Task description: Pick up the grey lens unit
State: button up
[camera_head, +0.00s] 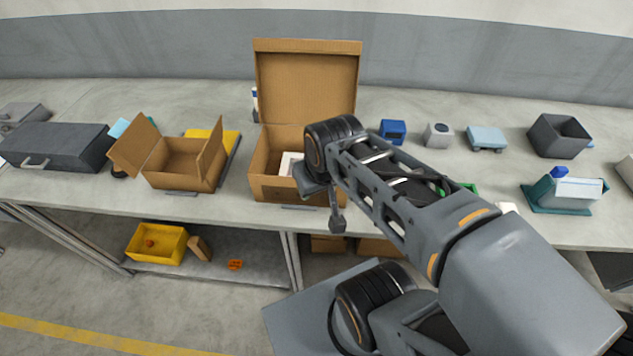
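The grey lens unit (438,135) looks like a small light-grey block with a round dark face. It stands on the long grey bench, right of the large open cardboard box (307,80) and between a blue block (393,131) and a light-blue block (487,138). My gripper (337,222) hangs from my wrist in front of the cardboard box's right side, left of and nearer than the lens unit, and apart from it. Its fingers are small and partly hidden, so I cannot tell whether it is open or shut.
A smaller open carton (178,178) and a dark case (58,146) stand at left. A dark grey bin (558,136) and a teal-based item (566,194) stand at right. My arm crosses the bench's middle and hides part of it. A yellow bin (157,243) sits on the lower shelf.

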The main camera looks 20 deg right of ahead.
aim_at(437, 136)
jog(key=u, duration=1.2)
jog(key=k, duration=0.95)
jog(key=z, duration=1.85)
jog(key=i, duration=0.5)
jog(key=u, duration=0.05)
